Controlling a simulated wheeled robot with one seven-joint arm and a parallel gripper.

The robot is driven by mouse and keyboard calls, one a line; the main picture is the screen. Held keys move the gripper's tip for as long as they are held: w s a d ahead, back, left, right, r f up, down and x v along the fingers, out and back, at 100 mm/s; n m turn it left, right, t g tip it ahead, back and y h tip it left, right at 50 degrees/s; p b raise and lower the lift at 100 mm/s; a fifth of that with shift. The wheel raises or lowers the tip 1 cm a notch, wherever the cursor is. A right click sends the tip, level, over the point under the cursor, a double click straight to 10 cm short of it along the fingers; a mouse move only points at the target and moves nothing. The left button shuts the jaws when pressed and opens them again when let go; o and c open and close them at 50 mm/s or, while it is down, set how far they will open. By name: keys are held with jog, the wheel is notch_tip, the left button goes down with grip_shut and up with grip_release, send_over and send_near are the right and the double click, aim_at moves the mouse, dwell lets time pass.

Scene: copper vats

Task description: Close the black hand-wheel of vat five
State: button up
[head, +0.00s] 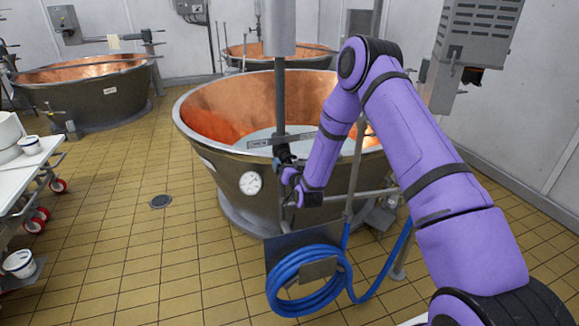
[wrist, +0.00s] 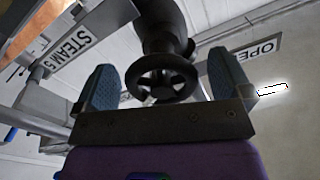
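The black hand-wheel (wrist: 140,85) is in the middle of the wrist view, below a dark valve body (wrist: 163,30). My gripper (wrist: 163,68) is open, with one blue-grey finger on each side of the wheel and a visible gap on both sides. A sign reading "STEAM 5" (wrist: 75,55) is at the left, and a partly hidden sign reading "OPE" (wrist: 258,50) is at the right. In the head view my gripper (head: 288,174) is at the near side of the large copper vat (head: 222,108). The wheel cannot be made out clearly there.
A blue hose (head: 300,297) hangs coiled below my gripper. A dial gauge (head: 251,183) is on the vat's front. A grey post (head: 358,165) stands close to my forearm. A white cart (head: 35,165) is at the left. The tiled floor between cart and vat is clear.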

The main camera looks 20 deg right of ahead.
jog(key=s, duration=1)
jog(key=shift+s, duration=0.4)
